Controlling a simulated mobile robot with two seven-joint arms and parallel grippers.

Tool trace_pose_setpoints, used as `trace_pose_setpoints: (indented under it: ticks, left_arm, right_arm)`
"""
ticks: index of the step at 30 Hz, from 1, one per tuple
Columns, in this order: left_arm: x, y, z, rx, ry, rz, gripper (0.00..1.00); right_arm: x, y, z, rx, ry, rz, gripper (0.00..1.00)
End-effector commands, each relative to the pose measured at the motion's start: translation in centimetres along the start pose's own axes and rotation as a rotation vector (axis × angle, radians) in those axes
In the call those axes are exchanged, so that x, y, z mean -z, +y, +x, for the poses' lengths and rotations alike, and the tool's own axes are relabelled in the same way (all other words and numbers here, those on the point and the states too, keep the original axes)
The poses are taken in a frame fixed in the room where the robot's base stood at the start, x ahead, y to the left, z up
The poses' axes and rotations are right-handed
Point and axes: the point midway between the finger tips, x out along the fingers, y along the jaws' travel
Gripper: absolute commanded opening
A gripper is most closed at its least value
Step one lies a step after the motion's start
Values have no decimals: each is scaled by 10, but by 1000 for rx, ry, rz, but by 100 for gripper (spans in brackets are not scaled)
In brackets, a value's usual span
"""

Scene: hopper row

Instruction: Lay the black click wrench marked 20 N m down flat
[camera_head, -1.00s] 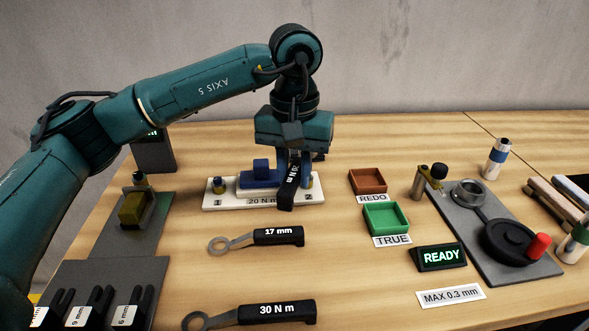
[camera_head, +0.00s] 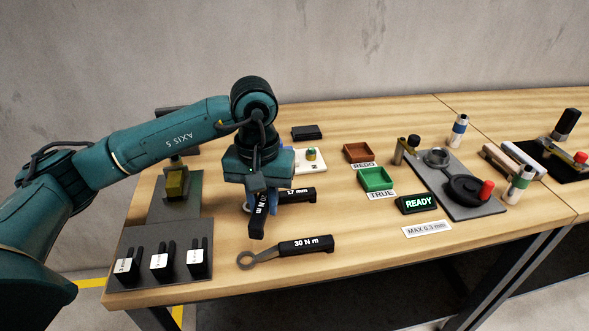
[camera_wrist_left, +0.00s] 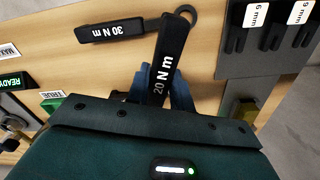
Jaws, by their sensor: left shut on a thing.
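The black click wrench marked 20 N m (camera_head: 257,224) is in my left gripper (camera_head: 262,205). The left wrist view shows its black handle with white lettering (camera_wrist_left: 168,62) between the blue fingers (camera_wrist_left: 166,85). My right gripper is not in view.
The 30 N m wrench (camera_head: 306,245) lies flat in front, and the 17 mm wrench (camera_head: 299,195) lies partly hidden behind my gripper. A grey rack (camera_head: 140,247) stands left. A green tray (camera_head: 376,178) and READY display (camera_head: 419,204) are right. Bare wood lies around (camera_head: 350,218).

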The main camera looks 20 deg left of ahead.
Motion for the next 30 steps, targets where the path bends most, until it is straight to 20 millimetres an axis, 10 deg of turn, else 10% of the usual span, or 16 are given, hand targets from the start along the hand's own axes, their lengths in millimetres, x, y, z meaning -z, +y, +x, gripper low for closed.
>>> trace_pose_setpoints:
  ticks: [9,30]
  left_arm:
    - [-23,-45,-6,8,4,-82,0]
    - [-24,-48,21,7,7,-88,0]
  right_arm:
    - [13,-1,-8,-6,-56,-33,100]
    - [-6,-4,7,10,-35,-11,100]
